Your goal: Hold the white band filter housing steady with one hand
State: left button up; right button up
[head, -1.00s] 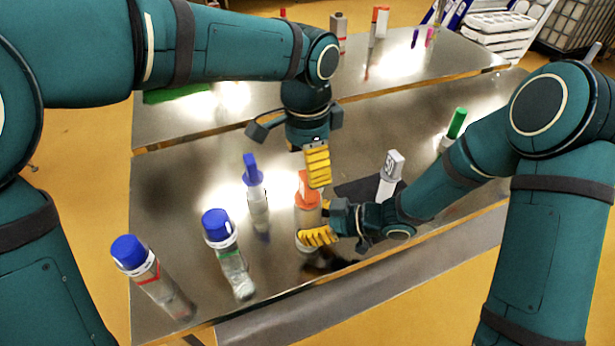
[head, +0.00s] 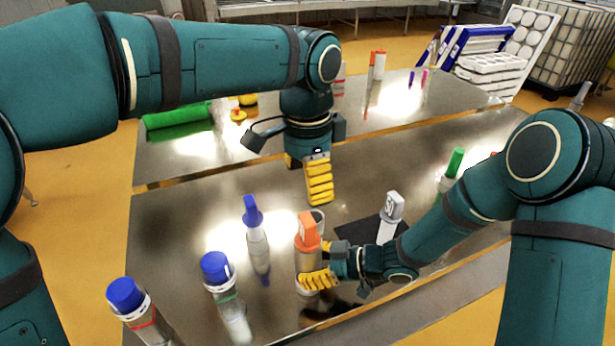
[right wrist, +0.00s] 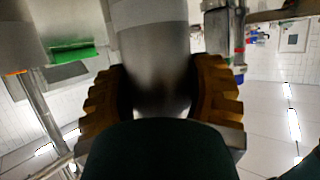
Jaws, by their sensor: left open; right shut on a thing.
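A grey cylindrical housing (head: 309,259) with an orange top (head: 307,232) stands upright near the front edge of the table. My right gripper (head: 318,281) is shut around its lower body from the right. In the right wrist view, the yellow fingers lie on both sides of the grey cylinder (right wrist: 153,45). I take this as the white band housing, but the fingers hide much of it and I cannot make out a band clearly. My left gripper (head: 308,180) is open and empty, above and behind the orange top, apart from it. One left finger is mostly hidden.
Blue-lidded bottles, one with a red band (head: 128,299) and one with a green band (head: 216,272), stand left. A white-topped bottle (head: 391,212) stands on a dark mat to the right; a green-topped one (head: 453,165) is farther right.

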jog(key=o, duration=1.4)
